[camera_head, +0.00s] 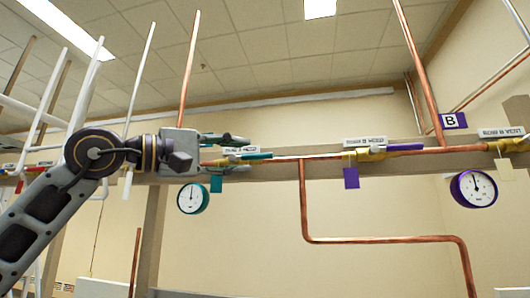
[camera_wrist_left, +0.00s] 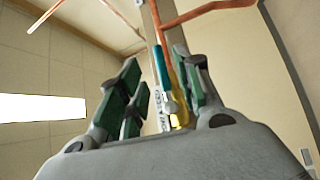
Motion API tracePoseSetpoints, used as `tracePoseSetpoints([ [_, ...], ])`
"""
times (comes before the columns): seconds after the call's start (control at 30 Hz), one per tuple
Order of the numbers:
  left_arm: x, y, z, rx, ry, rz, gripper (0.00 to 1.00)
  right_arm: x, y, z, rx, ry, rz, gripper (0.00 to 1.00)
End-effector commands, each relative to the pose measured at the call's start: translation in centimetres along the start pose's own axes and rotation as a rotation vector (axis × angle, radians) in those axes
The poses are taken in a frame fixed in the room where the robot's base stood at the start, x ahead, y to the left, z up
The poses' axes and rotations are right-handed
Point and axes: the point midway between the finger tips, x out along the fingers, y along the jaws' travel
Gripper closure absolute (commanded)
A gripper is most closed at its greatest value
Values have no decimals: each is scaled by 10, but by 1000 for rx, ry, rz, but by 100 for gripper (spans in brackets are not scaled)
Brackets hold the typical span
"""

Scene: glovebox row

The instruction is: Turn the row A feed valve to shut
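A valve with a teal handle (camera_head: 256,156) sits on the copper pipe in the head view, with a white label (camera_head: 247,149) above it that I read only in part. The handle lies roughly along the pipe. My left gripper (camera_head: 243,154) is around the valve from the left, one finger above and one below. In the left wrist view the gripper (camera_wrist_left: 157,60) is open, with the teal handle (camera_wrist_left: 161,68) and yellow valve body (camera_wrist_left: 179,102) between its green-padded fingers. I cannot tell whether a finger touches. My right gripper is not in view.
A purple-handled valve (camera_head: 404,147) stands further right on the pipe, near a purple "B" sign (camera_head: 453,121). A teal gauge (camera_head: 192,198) and a purple gauge (camera_head: 473,188) hang below the beam. A bent copper pipe (camera_head: 380,239) runs below. Vertical copper pipes rise above.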

Motion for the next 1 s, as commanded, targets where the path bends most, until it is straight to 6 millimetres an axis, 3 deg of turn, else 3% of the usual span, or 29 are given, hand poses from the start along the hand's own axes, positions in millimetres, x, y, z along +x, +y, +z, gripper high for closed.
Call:
tracePoseSetpoints([
  [0.5, 64, 2, 0, 0, 0, -1, 66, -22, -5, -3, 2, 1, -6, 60],
  [1.0, 76, 0, 0, 0, 0, 0, 66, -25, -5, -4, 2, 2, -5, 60],
])
